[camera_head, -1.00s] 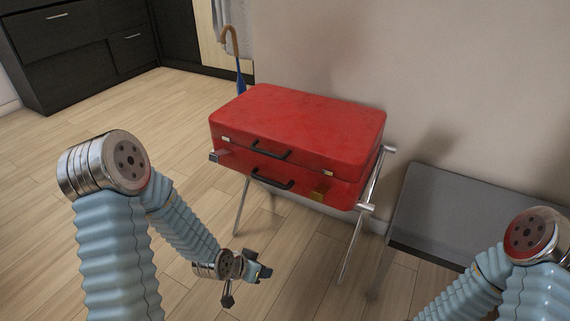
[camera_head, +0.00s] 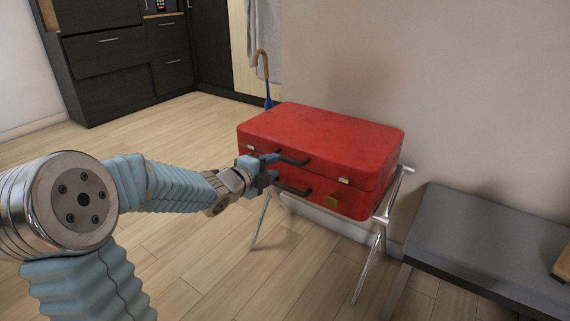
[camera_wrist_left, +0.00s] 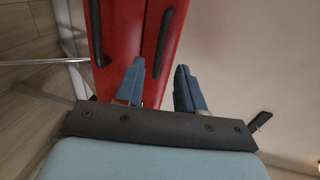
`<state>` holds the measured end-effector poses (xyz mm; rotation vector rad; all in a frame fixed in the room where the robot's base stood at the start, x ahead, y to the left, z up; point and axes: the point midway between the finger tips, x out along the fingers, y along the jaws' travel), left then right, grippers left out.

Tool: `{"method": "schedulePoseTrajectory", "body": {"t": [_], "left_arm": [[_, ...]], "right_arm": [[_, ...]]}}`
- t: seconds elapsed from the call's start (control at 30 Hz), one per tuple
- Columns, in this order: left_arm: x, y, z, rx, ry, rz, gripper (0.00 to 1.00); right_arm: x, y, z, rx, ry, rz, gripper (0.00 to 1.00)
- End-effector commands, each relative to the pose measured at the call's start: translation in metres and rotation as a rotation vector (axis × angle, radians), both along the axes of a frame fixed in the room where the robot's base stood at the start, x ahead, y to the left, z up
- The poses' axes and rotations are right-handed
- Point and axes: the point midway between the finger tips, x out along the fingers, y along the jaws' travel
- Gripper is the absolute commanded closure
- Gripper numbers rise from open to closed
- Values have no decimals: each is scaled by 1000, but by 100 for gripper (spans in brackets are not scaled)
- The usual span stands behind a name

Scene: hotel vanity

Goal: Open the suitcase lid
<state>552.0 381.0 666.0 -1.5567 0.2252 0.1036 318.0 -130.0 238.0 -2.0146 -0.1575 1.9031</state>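The red suitcase (camera_head: 330,140) lies flat and shut on a metal folding rack. Its lid has a black handle (camera_head: 292,160), and the lower half has a second black handle (camera_head: 292,189). My left gripper (camera_head: 266,168) is at the suitcase's front left, close to the lid handle. In the left wrist view the gripper (camera_wrist_left: 160,85) has its two blue fingers apart, with the lid handle (camera_wrist_left: 163,42) ahead between them; I cannot tell whether they touch it. The lower handle (camera_wrist_left: 97,32) is left of both fingers. My right gripper is out of view.
The metal rack (camera_head: 372,255) stands on the wood floor against the wall. A grey bench (camera_head: 485,245) is to the right. An umbrella (camera_head: 266,78) stands behind the suitcase, and dark drawers (camera_head: 120,50) are at the back left. The floor left of the rack is clear.

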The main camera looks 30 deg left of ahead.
Motion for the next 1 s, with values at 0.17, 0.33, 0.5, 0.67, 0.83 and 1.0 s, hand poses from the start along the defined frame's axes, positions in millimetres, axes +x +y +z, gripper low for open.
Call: {"method": "schedulePoseTrajectory", "body": {"t": [0.17, 0.33, 0.5, 0.67, 0.83, 1.0], "left_arm": [[35, -4, -9, -2, 1, -2, 62], [54, -5, -12, -1, 1, -1, 62], [59, -5, -13, -1, 1, 0, 62], [59, -5, -13, -1, 1, 0, 62], [59, -5, -13, -2, 1, 0, 83], [59, -5, -13, -2, 1, 0, 100]], "right_arm": [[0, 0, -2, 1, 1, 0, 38], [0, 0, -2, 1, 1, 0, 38], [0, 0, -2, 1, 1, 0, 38], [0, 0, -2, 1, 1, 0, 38], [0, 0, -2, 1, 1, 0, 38], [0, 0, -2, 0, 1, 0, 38]]}}
